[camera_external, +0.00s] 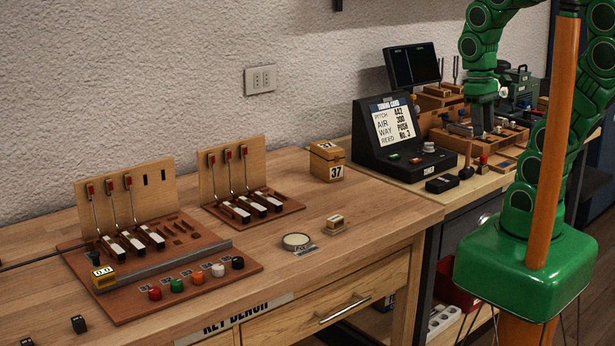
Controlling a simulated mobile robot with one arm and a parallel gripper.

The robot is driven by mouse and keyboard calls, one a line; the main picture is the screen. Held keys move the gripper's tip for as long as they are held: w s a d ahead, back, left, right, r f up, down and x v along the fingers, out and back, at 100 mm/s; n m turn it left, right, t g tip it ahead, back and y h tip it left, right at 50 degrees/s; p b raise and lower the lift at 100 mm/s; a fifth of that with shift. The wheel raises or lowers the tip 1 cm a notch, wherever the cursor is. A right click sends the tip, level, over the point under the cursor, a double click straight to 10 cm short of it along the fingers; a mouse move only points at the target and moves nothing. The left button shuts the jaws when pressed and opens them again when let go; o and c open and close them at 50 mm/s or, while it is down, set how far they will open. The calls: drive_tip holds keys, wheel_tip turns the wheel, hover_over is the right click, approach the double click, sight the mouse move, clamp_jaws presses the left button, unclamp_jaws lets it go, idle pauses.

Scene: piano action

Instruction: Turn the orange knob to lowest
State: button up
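The orange knob (197,278) is small and round. It is the middle one in a row along the front of the brown board on the key bench, with a red knob (154,293) and a green knob (177,285) to its left. A white knob (218,270) and a black knob (238,262) are to its right. Its setting is too small to read. My gripper (479,134) points down over the wooden rack at the back right, far from the orange knob. Its fingers are too small and dark to tell whether they are open.
A small yellow box reading 0.0 (103,278) stands left of the knobs. Hammer-and-key models with upright wooden panels (128,197) rise behind them. A round disc (297,241), a small block (335,222) and a box marked 37 (327,161) are on the bench. The tuner (405,140) stands between.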

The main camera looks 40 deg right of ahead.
drive_tip(key=w+a+r, duration=0.2)
drive_tip(key=w+a, duration=0.1)
drive_tip(key=w, duration=0.4)
drive_tip(key=w+a+r+h, duration=0.1)
drive_tip(key=w+a+r, duration=0.1)
drive_tip(key=w+a, duration=0.35)
drive_tip(key=w+a+r, duration=0.1)
drive_tip(key=w+a, duration=0.1)
drive_tip(key=w, duration=0.7)
drive_tip(key=w+a+f+t, duration=0.1)
drive_tip(key=w+a, duration=0.4)
drive_tip(key=a, duration=0.5)
drive_tip(key=w+a+t, duration=0.1)
drive_tip(key=w+a, duration=0.5)
drive_tip(key=a, duration=0.3)
drive_tip(key=a+f+n, duration=0.2)
drive_tip(key=a+f, duration=0.2)
drive_tip(key=a, duration=1.1)
drive_tip(key=n+y, duration=0.1)
drive_tip(key=n, duration=0.1)
hover_over(197, 273)
wheel_tip(197, 273, down, 12)
drive_tip(key=shift+r, duration=0.2)
drive_tip(key=shift+s+n, duration=0.15)
drive_tip(key=shift+n, duration=0.15)
drive_tip(key=shift+f, duration=3.9)
